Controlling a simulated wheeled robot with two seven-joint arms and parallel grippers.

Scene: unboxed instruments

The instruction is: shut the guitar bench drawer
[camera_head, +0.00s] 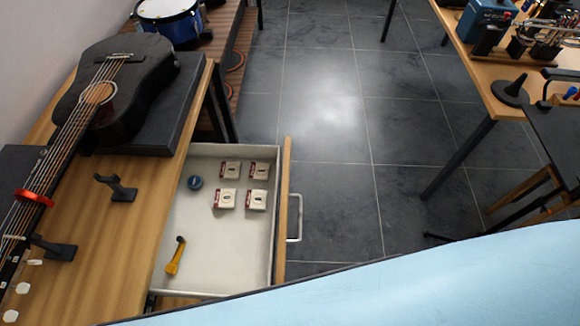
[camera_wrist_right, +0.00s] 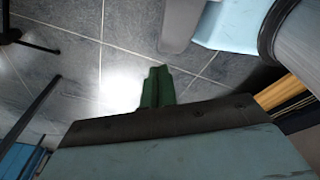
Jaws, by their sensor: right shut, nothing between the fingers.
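The guitar bench drawer (camera_head: 225,275) stands pulled out from the right side of the wooden guitar bench (camera_head: 125,235). Its wooden front (camera_head: 284,210) faces right, with a silvery bar handle (camera_head: 295,218) on it. Inside lie several small white and red boxes (camera_head: 229,170), a round blue item (camera_head: 195,183) and a yellow tool with a dark end (camera_head: 175,256). My right gripper (camera_wrist_right: 157,70) shows in the right wrist view with its green fingers together and empty, over grey floor tiles. It is not seen in the head view. My left gripper is in neither view.
A black guitar (camera_head: 115,95) lies on the bench across supports. A drum (camera_head: 168,20) stands at the top left. Another table (camera_head: 485,85) with equipment is at the right. Tiled floor (camera_head: 330,120) is clear between them. My light-blue body part covers the lower right.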

